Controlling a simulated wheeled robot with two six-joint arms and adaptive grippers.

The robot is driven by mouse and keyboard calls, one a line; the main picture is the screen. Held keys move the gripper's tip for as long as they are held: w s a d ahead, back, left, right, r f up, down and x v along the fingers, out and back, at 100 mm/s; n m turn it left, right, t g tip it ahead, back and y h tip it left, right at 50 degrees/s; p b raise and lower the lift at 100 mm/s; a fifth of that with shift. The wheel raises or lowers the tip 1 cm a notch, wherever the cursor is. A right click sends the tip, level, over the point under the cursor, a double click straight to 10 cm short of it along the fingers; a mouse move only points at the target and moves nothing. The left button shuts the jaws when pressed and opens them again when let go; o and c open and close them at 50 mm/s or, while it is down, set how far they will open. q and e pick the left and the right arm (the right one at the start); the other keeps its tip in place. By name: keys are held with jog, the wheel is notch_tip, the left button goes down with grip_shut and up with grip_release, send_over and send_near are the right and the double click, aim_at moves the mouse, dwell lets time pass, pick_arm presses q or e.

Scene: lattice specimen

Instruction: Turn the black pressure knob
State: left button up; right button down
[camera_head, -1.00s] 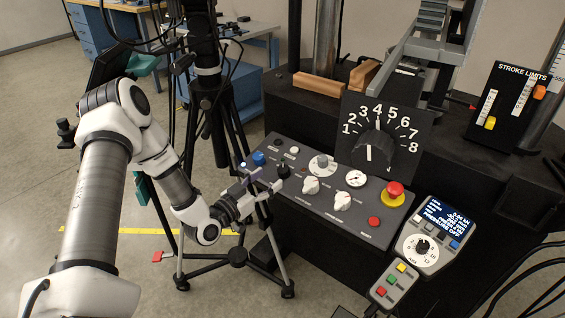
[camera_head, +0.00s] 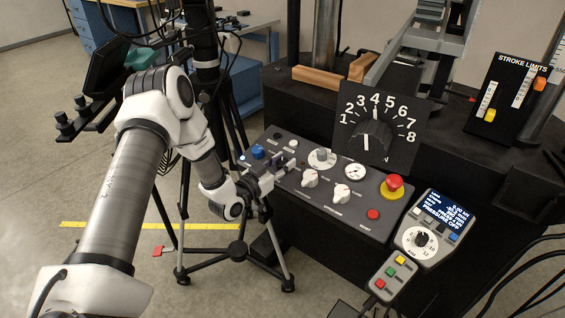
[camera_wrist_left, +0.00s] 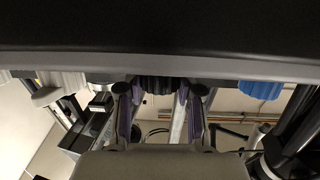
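A black ridged knob (camera_wrist_left: 160,90) shows between the two fingers of my left gripper (camera_wrist_left: 160,112) in the left wrist view. In the head view my left gripper (camera_head: 284,168) is at the left part of the grey control panel (camera_head: 330,222) and mostly hides this knob. The fingers stand apart, one on each side of the knob. I cannot tell whether the pads touch it. A larger black knob (camera_head: 372,146) sits on the dial numbered 1 to 8. My right gripper is not in view.
A blue knob (camera_head: 257,151) is close beside the left gripper. White knobs (camera_head: 341,193), a red button on a yellow base (camera_head: 392,186) and a pendant with a screen reading PRESSURE OFF (camera_head: 432,230) are to the right. A tripod (camera_head: 237,250) stands below the arm.

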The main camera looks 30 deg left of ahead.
pick_arm(q)
jog(key=shift+f+n+y+b, duration=0.15)
jog(key=shift+n+y+b, duration=0.7)
jog(key=shift+y, duration=0.25)
jog(key=shift+n+y+b, duration=0.4)
jog(key=shift+n+y, duration=0.55)
jog(key=shift+y, duration=0.15)
jog(key=shift+r, duration=0.2)
jog(key=o, duration=1.2)
jog(key=s, duration=0.4)
jog(key=s+d, duration=0.1)
jog(key=s, duration=0.7)
jog(key=shift+d, duration=0.25)
jog(key=shift+w, duration=0.1)
